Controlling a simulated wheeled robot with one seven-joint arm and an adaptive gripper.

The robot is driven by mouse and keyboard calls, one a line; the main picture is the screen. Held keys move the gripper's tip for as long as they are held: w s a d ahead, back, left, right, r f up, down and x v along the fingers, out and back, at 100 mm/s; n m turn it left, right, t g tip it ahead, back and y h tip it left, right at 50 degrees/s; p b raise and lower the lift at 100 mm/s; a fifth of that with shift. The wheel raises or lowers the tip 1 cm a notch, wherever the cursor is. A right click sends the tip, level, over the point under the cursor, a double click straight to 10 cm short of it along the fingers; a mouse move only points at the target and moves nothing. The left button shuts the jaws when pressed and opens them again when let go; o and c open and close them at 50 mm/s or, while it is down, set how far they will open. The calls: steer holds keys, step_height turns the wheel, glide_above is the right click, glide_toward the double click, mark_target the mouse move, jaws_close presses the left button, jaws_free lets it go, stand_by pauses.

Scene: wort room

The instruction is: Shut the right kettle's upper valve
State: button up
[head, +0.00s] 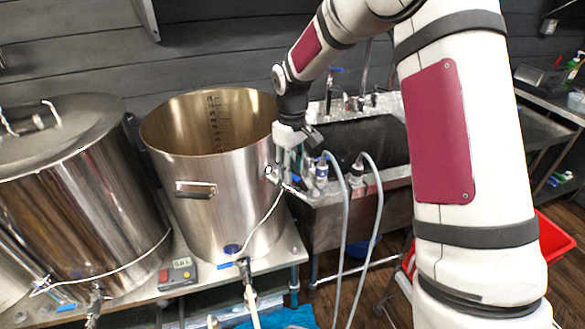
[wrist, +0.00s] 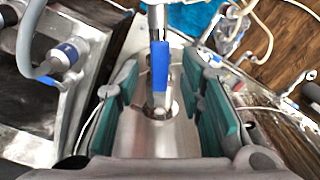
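The right kettle (head: 205,225) is the open steel pot in the middle of the head view. My gripper (head: 288,178) is at its right side, pointing down, and hides most of the fitting there. In the wrist view a valve with a blue handle (wrist: 160,66) lies between the two teal-padded fingers of my gripper (wrist: 160,78). The handle runs in line with the metal pipe above it. The fingers are apart, with gaps on both sides of the handle. The kettle's lower valve (head: 243,264) shows near its base, with a blue handle.
A lidded kettle (head: 85,200) stands to the left. A sink (head: 355,145) and hoses with blue-banded fittings (head: 322,168) are close on the right; one fitting also shows in the wrist view (wrist: 65,52). A thin cable hangs down the kettle's front.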

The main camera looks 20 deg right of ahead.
steer(key=shift+f, duration=0.4)
steer(key=shift+c, duration=0.6)
jaws_close()
steer(key=shift+w+a+m+b, duration=0.45)
steer(key=shift+a+m, duration=1.05)
steer(key=shift+m, duration=1.45)
steer(key=shift+w+a+m+b, duration=0.45)
steer(key=shift+a+m, duration=1)
steer(key=shift+m, duration=1.45)
steer(key=shift+w+a+m+b, duration=0.4)
steer(key=shift+a+m, duration=1.1)
steer(key=shift+m, duration=1.45)
steer(key=shift+r, duration=0.1)
